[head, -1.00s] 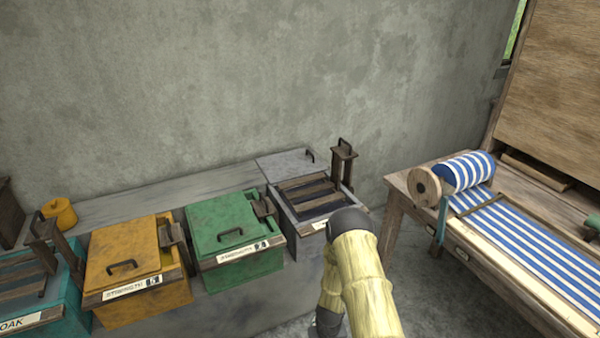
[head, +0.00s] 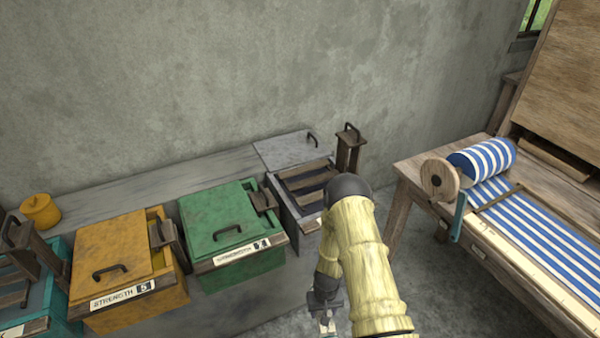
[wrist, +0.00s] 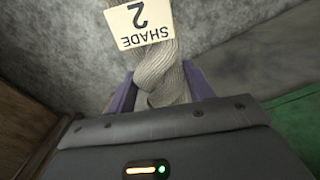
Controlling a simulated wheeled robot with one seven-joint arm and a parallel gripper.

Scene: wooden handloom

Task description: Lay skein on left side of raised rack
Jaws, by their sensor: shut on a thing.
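In the wrist view, a pale grey-beige twisted skein (wrist: 160,80) with a cream tag reading "SHADE 2" is held between the purple fingers of my gripper (wrist: 158,92). The tag appears upside down. In the head view, a wooden slatted rack (head: 306,186) with an upright handled post sits in the top of the grey vat (head: 288,214), partly behind my arm. Another slatted rack (head: 12,280) with a handled post is in the teal vat (head: 60,310) at the left edge, cut off by the frame. The skein cannot be made out in the head view.
Between these vats stand closed yellow (head: 125,265) and green (head: 230,225) vats with handled lids. A grey lid (head: 290,148) lies behind the grey vat. A yellow pot (head: 40,210) is at back left. The loom (head: 415,180) with blue-striped cloth is right; floor shows between.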

